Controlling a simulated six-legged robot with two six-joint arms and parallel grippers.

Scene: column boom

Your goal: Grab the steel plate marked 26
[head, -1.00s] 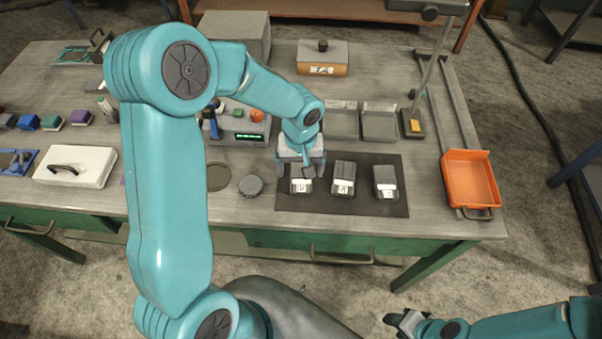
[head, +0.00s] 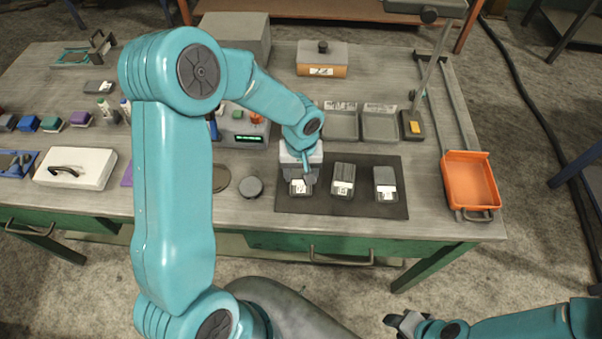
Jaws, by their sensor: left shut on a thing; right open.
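Three steel plates with white labels stand in a row on a dark mat (head: 240,205) on the workbench. The left plate (head: 300,188) is partly covered by my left gripper (head: 302,180), which is shut on it from above. The middle plate (head: 343,180) and the right plate (head: 386,184) stand free beside it. The label numbers are too small to read with certainty. My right gripper (head: 405,322) is open and empty, low in front of the bench.
Two grey trays (head: 380,124) lie behind the mat. An orange bin (head: 470,182) sits at the bench's right end. A device with a green display (head: 243,130), a round grey disc (head: 250,187) and a white case (head: 75,168) are to the left. A lamp stand base (head: 412,125) stands behind right.

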